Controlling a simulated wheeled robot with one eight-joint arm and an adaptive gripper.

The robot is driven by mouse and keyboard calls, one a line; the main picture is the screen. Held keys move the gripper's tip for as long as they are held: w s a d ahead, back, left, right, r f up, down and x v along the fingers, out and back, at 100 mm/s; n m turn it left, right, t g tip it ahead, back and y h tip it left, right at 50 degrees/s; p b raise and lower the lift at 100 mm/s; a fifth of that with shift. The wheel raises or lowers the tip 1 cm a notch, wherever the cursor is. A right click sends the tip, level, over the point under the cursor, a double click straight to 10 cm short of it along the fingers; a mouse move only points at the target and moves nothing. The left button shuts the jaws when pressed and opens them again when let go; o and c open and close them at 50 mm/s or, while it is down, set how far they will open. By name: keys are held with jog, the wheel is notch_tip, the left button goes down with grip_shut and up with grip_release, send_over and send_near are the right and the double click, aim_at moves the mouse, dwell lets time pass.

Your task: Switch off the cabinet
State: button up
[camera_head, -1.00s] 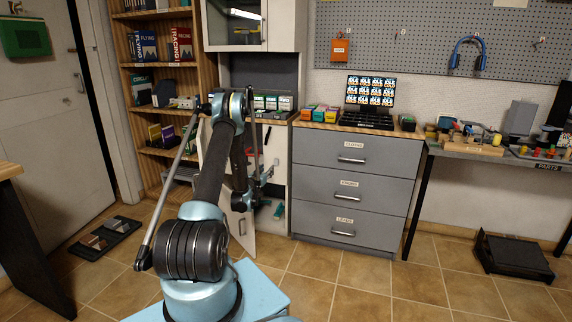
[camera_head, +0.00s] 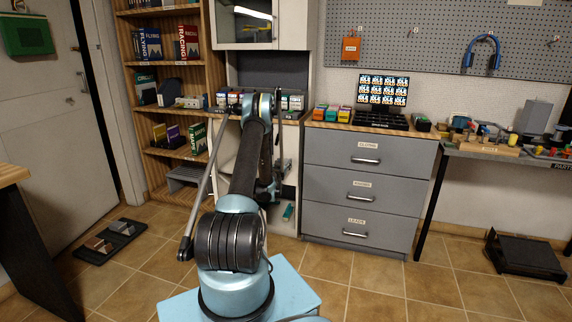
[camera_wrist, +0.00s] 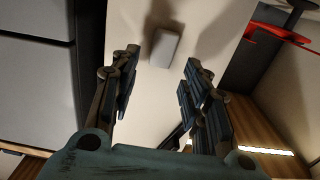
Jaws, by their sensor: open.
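The white cabinet (camera_head: 308,30) stands at the back centre in the head view, with a glass-fronted upper part and an open shelf below. A bright strip (camera_head: 252,13) shows behind its glass. My gripper (camera_wrist: 160,70) is open and empty in the wrist view, its fingers either side of a pale panel. A small grey block (camera_wrist: 165,48), possibly a switch, sits on that panel, beyond and between the fingertips. No contact is visible. In the head view my gripper (camera_head: 270,185) is in front of the cabinet's lower part, partly hidden by my arm.
A grey drawer unit (camera_head: 362,185) stands right of the cabinet, and a bookshelf (camera_head: 160,110) stands left. A red item (camera_wrist: 272,32) is at the upper right of the wrist view. A black tray (camera_head: 110,240) lies on the floor at left. Tiled floor is clear in front of the drawers.

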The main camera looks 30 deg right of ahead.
jog(key=shift+x, duration=1)
grip_shut()
jog(key=shift+s+a+f+t+h, duration=0.15)
jog(key=shift+f+t+h, duration=0.1)
jog(key=shift+t+h, duration=0.35)
jog(key=shift+s+a+f+t+h, duration=0.1)
jog(key=shift+f+t+h, duration=0.1)
jog(key=shift+t+h, duration=0.4)
grip_release()
